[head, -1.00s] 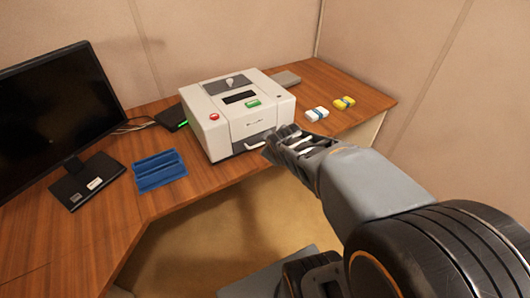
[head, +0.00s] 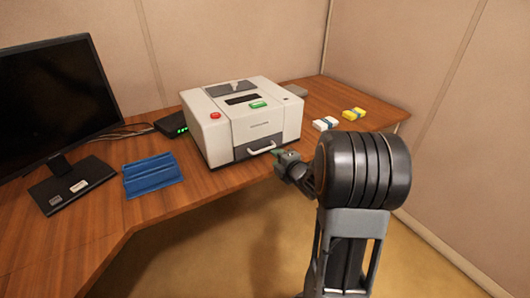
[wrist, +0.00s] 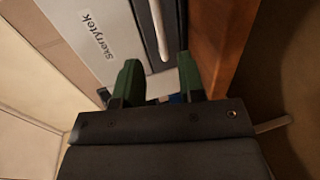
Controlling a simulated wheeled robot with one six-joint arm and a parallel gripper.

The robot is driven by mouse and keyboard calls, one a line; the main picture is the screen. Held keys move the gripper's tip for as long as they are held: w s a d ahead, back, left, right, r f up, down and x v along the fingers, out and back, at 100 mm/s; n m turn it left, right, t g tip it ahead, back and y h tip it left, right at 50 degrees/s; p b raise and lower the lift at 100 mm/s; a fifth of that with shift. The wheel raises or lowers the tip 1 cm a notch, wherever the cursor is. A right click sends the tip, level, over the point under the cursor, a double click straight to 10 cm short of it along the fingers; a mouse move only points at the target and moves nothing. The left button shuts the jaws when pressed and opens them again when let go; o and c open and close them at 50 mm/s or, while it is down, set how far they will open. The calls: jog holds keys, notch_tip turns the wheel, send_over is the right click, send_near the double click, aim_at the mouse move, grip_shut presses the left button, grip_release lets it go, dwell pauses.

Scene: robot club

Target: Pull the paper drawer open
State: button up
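The white printer (head: 240,120) stands on the wooden desk, with its paper drawer (head: 245,149) low in the front. The drawer front looks flush with the body, with a pale bar handle (head: 262,148) across it. My gripper (head: 278,153) is just right of the handle and in front of the printer. In the wrist view its green fingers (wrist: 158,72) are apart and empty. The handle (wrist: 159,30) lies beyond the fingertips, roughly in line with the gap between them; it appears apart from them. The word "Skerrytek" (wrist: 97,35) shows on the printer front beside the drawer.
A blue tray (head: 152,174) and a monitor (head: 55,110) are left of the printer. A black box with green lights (head: 173,127) sits behind it. White (head: 326,124) and yellow (head: 354,114) blocks lie to the right. The desk's front edge runs below the drawer.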

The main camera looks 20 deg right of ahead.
aim_at(265, 150)
jog(key=x, duration=0.8)
jog(key=shift+w, duration=0.45)
jog(key=shift+c, duration=0.2)
grip_shut()
